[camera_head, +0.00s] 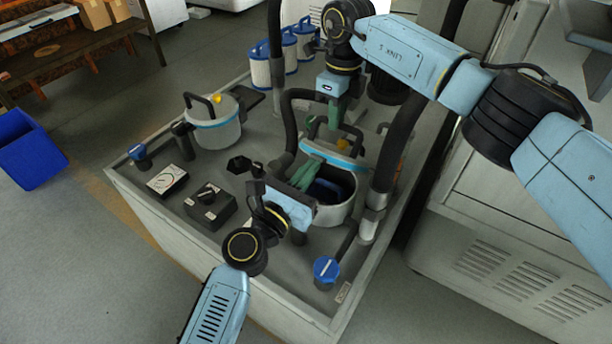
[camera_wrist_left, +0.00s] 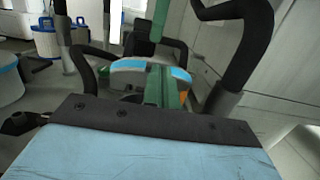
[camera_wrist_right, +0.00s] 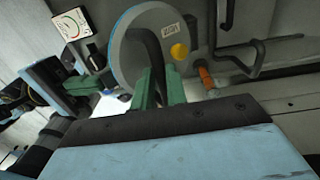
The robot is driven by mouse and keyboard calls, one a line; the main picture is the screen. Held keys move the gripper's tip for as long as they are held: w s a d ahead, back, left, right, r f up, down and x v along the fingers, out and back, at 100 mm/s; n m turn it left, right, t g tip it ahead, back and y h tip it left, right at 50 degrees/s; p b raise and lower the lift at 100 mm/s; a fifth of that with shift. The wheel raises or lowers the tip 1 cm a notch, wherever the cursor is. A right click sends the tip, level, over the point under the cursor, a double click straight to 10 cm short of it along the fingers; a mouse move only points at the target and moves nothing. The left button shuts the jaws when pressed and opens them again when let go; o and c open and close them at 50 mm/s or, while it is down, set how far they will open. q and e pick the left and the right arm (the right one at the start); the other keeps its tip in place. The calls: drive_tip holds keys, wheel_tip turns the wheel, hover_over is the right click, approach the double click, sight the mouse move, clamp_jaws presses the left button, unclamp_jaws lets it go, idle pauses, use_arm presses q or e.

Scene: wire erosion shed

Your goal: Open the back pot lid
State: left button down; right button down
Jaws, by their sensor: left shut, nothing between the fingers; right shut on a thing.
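The pot on the right (camera_head: 345,211) is uncovered, with its dark inside showing. Its pale lid (camera_head: 332,157) with a blue rim is tilted up at the far side. In the right wrist view the round lid (camera_wrist_right: 128,58) shows a black bar handle (camera_wrist_right: 154,52), a yellow knob (camera_wrist_right: 179,51) and a label. My right gripper (camera_head: 333,117) is shut on the handle. My left gripper (camera_head: 302,173) is shut and empty over the pot's left part, near the lid. In the left wrist view its green fingers (camera_wrist_left: 163,86) overlap the lid (camera_wrist_left: 138,64).
A second pot (camera_head: 214,132) on the left has its lid on. A thick black pipe (camera_head: 401,135) rises right of the open pot. A gauge (camera_head: 168,179), a switch box (camera_head: 210,205) and a blue knob (camera_head: 326,268) stand on the bench. Blue-topped canisters (camera_head: 283,55) stand behind.

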drive_tip(key=shift+s+d+f, duration=0.1)
drive_tip(key=shift+d+f, duration=0.05)
drive_tip(key=shift+f, duration=0.35)
drive_tip(key=c, duration=1.4)
unclamp_jaws()
drive_tip(key=shift+r, duration=0.1)
